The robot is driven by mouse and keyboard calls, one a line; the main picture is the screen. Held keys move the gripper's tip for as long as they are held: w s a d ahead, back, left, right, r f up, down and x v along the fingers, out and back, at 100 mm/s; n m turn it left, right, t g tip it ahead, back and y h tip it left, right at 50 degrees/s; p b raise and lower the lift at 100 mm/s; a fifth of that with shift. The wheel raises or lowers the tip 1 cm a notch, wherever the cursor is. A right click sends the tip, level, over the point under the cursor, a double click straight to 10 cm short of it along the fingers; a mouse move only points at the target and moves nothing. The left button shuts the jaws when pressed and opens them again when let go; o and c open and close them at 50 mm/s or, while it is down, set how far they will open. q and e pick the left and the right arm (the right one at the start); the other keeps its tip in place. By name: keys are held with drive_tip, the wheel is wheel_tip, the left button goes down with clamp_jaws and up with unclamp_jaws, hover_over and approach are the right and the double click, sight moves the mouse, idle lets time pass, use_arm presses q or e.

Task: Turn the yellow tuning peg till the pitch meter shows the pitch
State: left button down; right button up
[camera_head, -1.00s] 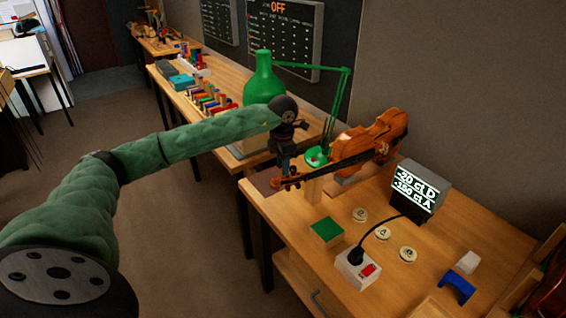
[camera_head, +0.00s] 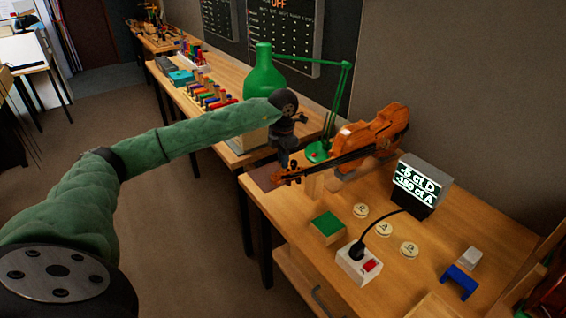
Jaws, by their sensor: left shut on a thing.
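The violin (camera_head: 366,137) lies tilted on a wooden support, its scroll end toward the left over the bench edge. My left gripper (camera_head: 285,166) points down at the pegbox and is shut on a peg there. The yellow tuning peg is too small and covered to make out. The pitch meter (camera_head: 421,181) is a grey box with a lit screen. Its top line reads about -6 ct D, though the digit is blurred, and its lower line about -350 ct A. My right gripper is not in view.
A green lamp (camera_head: 318,151) stands behind the scroll. On the bench are a green-topped block (camera_head: 327,228), several round lettered discs (camera_head: 384,229), a power socket with red switch (camera_head: 359,263) and a blue stand (camera_head: 461,282). A dark board hangs on the wall.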

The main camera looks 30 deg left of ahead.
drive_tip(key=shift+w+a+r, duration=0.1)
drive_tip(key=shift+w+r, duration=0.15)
use_arm(q)
drive_tip(key=c, duration=1.5)
unclamp_jaws()
drive_tip(key=shift+r, duration=0.1)
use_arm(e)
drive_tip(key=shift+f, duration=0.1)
